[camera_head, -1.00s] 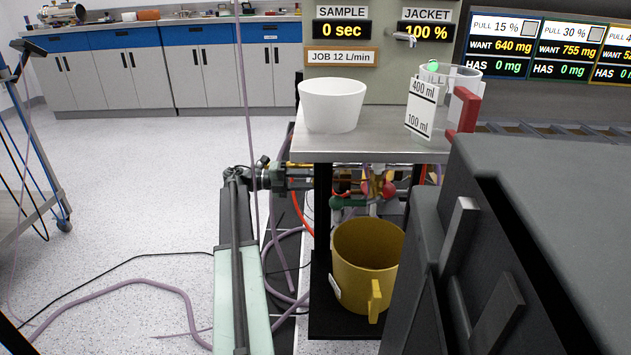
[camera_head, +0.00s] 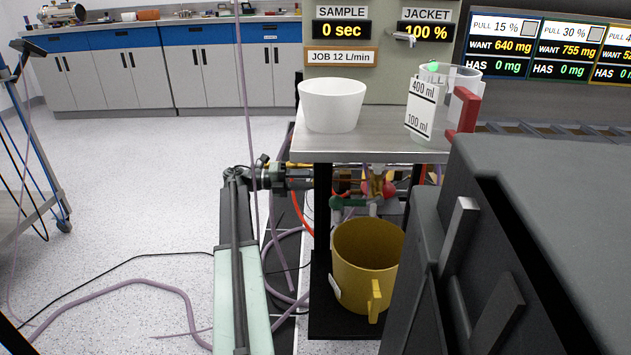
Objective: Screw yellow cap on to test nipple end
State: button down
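My arm reaches up from the bottom and bends right at its wrist. My gripper (camera_head: 298,178) points right under the front edge of the metal shelf, partly behind a black post. Its fingertips are too small and crowded by fittings to show whether they are open or shut. Just right of it is a cluster of small fittings: a brass-coloured piece (camera_head: 376,184), a red round part (camera_head: 388,190) and a green part (camera_head: 345,203). I cannot make out a yellow cap or the test nipple end among them.
A yellow bucket-like mug (camera_head: 362,262) stands on a black base below the fittings. The metal shelf (camera_head: 385,146) above carries a white bowl (camera_head: 332,104) and a clear jug (camera_head: 425,128) with a red handle. Purple hoses (camera_head: 130,284) lie on the floor at left.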

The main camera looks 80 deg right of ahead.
jog(key=m, duration=0.8)
jog(key=shift+m, duration=1.2)
jog(key=shift+s+m, duration=0.1)
jog(key=shift+m, duration=1.1)
jog(key=m, duration=0.4)
jog(key=c, duration=0.9)
grip_release()
jog(key=shift+m, duration=0.5)
